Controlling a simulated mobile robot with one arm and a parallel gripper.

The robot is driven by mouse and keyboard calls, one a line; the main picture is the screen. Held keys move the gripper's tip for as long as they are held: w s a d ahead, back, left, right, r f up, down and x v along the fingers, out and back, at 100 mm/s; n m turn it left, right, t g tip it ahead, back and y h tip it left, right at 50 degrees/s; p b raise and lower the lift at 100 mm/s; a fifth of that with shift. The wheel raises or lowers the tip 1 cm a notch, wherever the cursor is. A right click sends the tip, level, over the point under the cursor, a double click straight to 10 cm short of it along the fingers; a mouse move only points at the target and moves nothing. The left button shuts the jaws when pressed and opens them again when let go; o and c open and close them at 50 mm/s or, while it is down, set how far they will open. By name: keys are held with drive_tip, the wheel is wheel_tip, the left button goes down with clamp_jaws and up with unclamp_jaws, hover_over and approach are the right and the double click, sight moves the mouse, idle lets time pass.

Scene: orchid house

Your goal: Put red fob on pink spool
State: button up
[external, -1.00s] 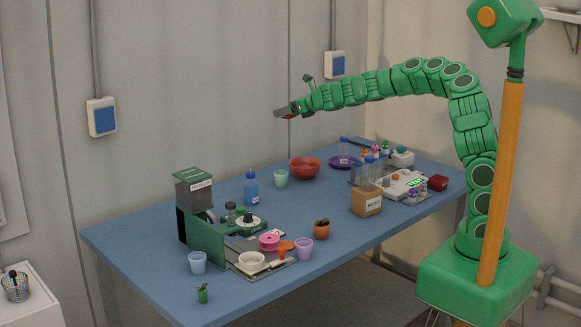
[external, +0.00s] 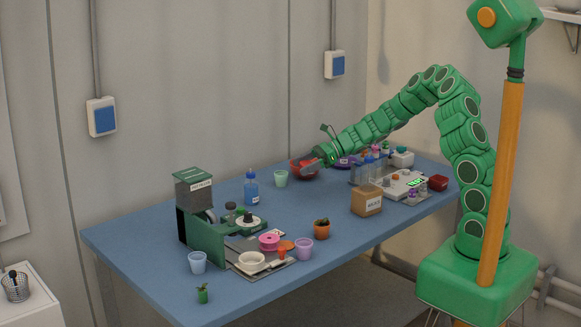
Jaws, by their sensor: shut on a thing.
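The pink spool (external: 269,242) stands on the grey tray at the front of the blue table, beside a white bowl. My gripper (external: 306,165) is shut, well behind and above the spool, with its grey fingers in front of the red bowl (external: 308,176). The earlier picture shows a small red thing at the fingers, which fits the red fob. Now I cannot tell the fob from the red bowl behind it.
Near the spool are the white bowl (external: 251,263), an orange dish (external: 287,246) and a lilac cup (external: 304,250). A green machine (external: 205,238) stands left. A blue bottle (external: 251,189), mint cup (external: 281,179) and brown box (external: 367,201) stand around the open table middle.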

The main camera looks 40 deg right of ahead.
sight(310, 204)
drive_tip(key=s, duration=0.1)
drive_tip(key=s+f+n+g, duration=0.1)
drive_tip(key=shift+s+a+y, duration=0.1)
drive_tip(key=shift+s+y, duration=0.2)
drive_tip(key=shift+s, duration=0.1)
drive_tip(key=shift+s+f, duration=0.15)
drive_tip(key=shift+f, duration=4.8)
drive_tip(key=o, duration=0.9)
drive_tip(key=shift+f, duration=0.1)
drive_tip(key=v, duration=1.1)
drive_tip(key=shift+r, duration=0.3)
drive_tip(key=shift+d, duration=0.3)
drive_tip(key=shift+c, duration=0.6)
drive_tip(key=shift+s+d+r, duration=0.1)
drive_tip(key=c, duration=0.4)
